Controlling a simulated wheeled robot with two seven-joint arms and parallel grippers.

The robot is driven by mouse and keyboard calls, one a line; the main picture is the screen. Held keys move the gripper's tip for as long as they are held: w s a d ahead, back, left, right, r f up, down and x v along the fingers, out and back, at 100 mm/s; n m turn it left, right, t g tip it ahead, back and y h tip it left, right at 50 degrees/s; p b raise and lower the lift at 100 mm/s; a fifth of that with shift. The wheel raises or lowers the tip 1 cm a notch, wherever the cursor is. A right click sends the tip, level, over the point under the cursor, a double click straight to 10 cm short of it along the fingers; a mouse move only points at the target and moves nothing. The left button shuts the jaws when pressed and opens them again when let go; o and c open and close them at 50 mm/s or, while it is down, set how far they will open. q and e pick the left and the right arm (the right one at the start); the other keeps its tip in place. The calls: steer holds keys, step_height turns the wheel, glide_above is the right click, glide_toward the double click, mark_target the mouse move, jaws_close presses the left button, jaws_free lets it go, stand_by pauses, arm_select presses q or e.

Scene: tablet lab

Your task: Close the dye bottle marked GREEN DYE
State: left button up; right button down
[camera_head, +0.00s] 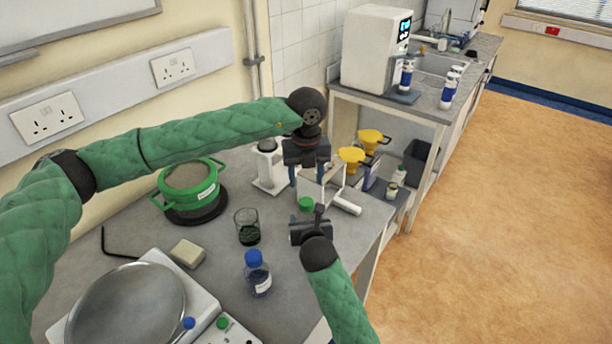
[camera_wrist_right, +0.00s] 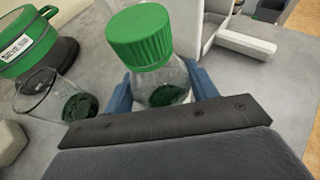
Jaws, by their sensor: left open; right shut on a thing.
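A clear bottle (camera_wrist_right: 162,85) with a ribbed green cap (camera_wrist_right: 140,35) stands between the blue fingers of my right gripper (camera_wrist_right: 160,92), which is shut on its body. The cap sits on top of the neck; whether it is screwed tight I cannot tell. Dark green content shows low in the bottle, and no label text is readable. In the head view the green cap (camera_head: 306,203) shows just beyond my right gripper (camera_head: 309,218), which hides most of the bottle. My left gripper (camera_head: 306,165) is open and empty, above and behind the cap.
A blue-capped bottle (camera_head: 257,274) and a glass beaker (camera_head: 247,228) with dark green content stand left of my right gripper. A green-rimmed sieve (camera_head: 187,186), a white block (camera_head: 187,253) and a balance pan (camera_head: 125,305) are further left. A white stand (camera_head: 322,192) is close behind the bottle.

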mark_target(306, 201)
arm_select(q)
steer(key=shift+f, duration=0.1)
stand_by(0.3)
steer(key=shift+f, duration=3.9)
steer(key=c, duration=1)
